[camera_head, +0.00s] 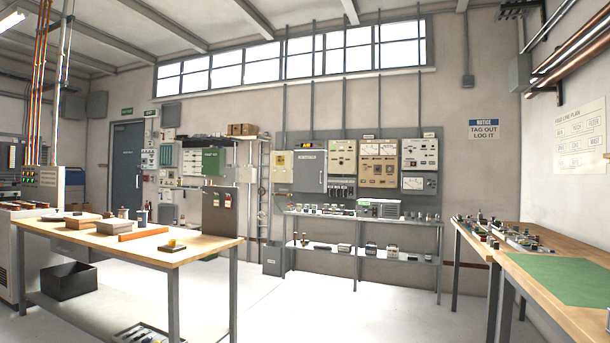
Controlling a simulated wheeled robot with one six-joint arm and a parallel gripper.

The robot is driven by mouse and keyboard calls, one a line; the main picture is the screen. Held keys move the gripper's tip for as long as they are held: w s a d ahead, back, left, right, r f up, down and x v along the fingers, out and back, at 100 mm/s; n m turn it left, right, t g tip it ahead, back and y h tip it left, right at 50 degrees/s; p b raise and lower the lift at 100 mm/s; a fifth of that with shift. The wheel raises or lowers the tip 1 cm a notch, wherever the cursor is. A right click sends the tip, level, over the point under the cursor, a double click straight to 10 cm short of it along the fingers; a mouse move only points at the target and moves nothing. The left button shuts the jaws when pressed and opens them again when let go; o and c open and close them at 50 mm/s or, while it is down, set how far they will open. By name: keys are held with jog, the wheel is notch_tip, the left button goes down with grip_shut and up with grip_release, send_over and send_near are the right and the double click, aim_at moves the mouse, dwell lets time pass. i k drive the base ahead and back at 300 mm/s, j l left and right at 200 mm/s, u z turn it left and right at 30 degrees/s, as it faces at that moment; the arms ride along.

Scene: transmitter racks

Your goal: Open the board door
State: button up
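A grey panel door (309,171) with a small label near its top hangs on the grey wall board (350,148) at the back wall. It looks closed, and its handle is too small to make out. It is the most door-like part of the board, though its label is too small to read. A yellow-and-black sign sits just above it. My gripper does not show in this view, so its state and its place relative to the door cannot be seen.
A grey shelf bench (360,218) with several devices stands below the board. A wooden worktable (125,247) is at the left. A wooden bench (530,262) with a green mat (570,278) is at the right. White floor (330,310) between them is clear.

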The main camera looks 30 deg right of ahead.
aim_at(309, 166)
jog(key=i+z, duration=0.4)
jog(key=i, duration=0.4)
jog(key=i+l+z, duration=0.2)
jog(key=i+z, duration=0.2)
jog(key=i, duration=0.2)
jog(key=i+z, duration=0.45)
jog(key=i+j+z, duration=0.25)
jog(key=i+z, duration=0.15)
jog(key=i, duration=0.25)
jog(key=i+z, duration=0.1)
jog(key=i, duration=1.6)
jog(key=i+u, duration=0.2)
jog(key=i, duration=0.6)
jog(key=i+l+u, duration=0.15)
jog(key=i, duration=0.7)
jog(key=i+u, duration=0.25)
jog(key=i, duration=0.6)
jog(key=i+l+u, duration=0.1)
jog(key=i+u, duration=0.15)
jog(key=i, duration=0.65)
